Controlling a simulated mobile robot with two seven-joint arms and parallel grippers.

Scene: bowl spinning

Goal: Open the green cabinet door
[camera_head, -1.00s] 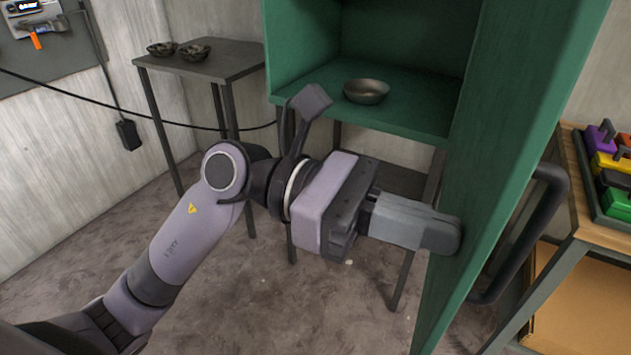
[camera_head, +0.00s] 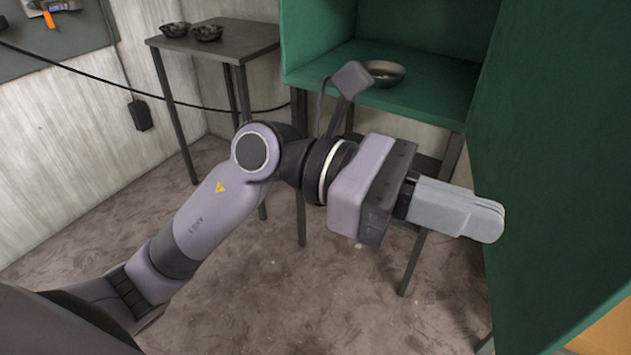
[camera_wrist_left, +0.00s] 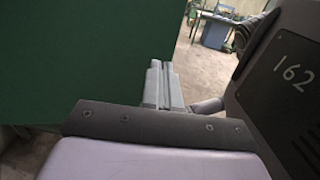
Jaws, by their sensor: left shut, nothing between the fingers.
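The green cabinet (camera_head: 316,40) stands open at the upper middle of the head view, with a metal bowl (camera_head: 384,71) on its shelf. Its green door (camera_head: 560,170) is swung out toward me and fills the right side. My left gripper (camera_head: 487,220) is shut and empty, with its fingers in front of the door's inner face. I cannot tell whether the fingertips touch it. In the left wrist view the gripper (camera_wrist_left: 163,85) shows beside the green door (camera_wrist_left: 80,60). The door handle is hidden in the current views. My right gripper is out of view.
A dark side table (camera_head: 225,45) with two dark bowls (camera_head: 190,31) stands left of the cabinet. A cable crosses the left wall. Cabinet legs stand behind my left arm. The concrete floor (camera_head: 300,300) is open below.

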